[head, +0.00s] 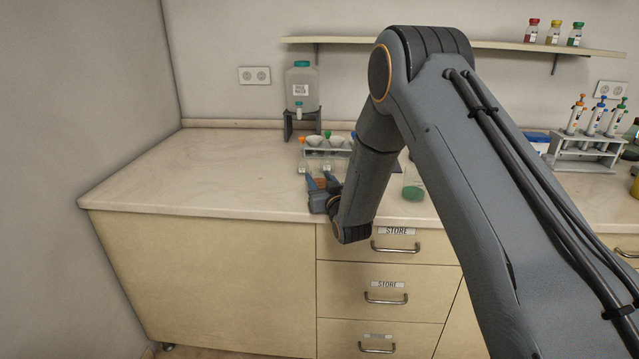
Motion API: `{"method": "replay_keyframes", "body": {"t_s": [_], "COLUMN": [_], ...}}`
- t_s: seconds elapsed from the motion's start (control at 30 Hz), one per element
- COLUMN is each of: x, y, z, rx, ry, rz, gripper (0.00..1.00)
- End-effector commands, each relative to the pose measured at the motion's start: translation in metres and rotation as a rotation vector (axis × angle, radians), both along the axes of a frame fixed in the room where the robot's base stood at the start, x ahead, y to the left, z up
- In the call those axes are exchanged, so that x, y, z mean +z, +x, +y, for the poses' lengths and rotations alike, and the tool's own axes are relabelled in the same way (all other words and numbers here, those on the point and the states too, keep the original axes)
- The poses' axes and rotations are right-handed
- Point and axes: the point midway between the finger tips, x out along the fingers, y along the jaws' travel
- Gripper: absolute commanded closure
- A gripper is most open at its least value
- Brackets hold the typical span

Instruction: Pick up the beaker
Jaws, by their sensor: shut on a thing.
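My gripper (316,172) is over the front part of the counter, left of my forearm, with its fingers pointing toward the back. It is shut on a clear thing between the fingertips, which I take to be the beaker. Its outline is too small and faint to make out. I cannot tell whether it touches the counter. A clear vessel with green liquid (413,191) stands on the counter just right of my arm, partly hidden by it.
A rack with funnels (325,153) stands right behind my gripper. A white jug with a tap (301,88) stands on a stand at the back. A pipette rack (583,150) is at the right. The left counter (190,175) is clear.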

Motion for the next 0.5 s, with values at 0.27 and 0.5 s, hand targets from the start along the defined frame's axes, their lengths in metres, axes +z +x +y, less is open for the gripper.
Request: {"method": "replay_keyframes", "body": {"t_s": [0.27, 0.5], "x": [0.033, 0.072], "y": [0.001, 0.0], "z": [0.0, 0.0], "rx": [0.0, 0.0], "ry": [0.001, 0.0], "rz": [-0.004, -0.003], "gripper": [0.85, 0.85]}}
